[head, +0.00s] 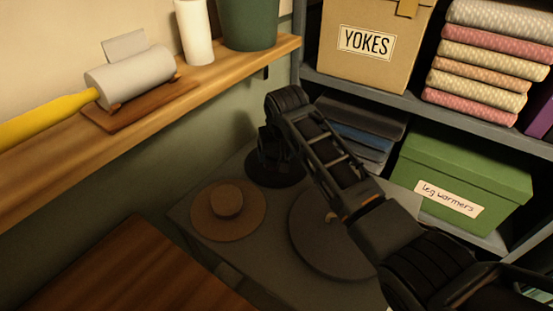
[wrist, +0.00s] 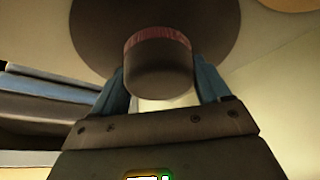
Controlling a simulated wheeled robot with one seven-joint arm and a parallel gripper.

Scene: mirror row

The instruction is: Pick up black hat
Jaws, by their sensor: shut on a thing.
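The black hat (head: 262,177) is at the far end of the grey surface in the head view, with its brim partly hidden by my arm. In the wrist view its round crown (wrist: 158,72), with a reddish band, is between the two blue fingers of my gripper (wrist: 162,85). My gripper is shut on the crown, and the wide dark brim spreads beyond the fingers. In the head view my wrist hides the crown and fingers. I cannot tell whether the brim still touches the surface.
A brown hat (head: 228,220) lies to the left, and a larger grey-brown hat (head: 312,245) lies partly under my arm. A wooden shelf (head: 225,75) runs along the left wall. A shelf unit at right holds folded dark cloths (head: 362,138) and a green box (head: 462,170).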

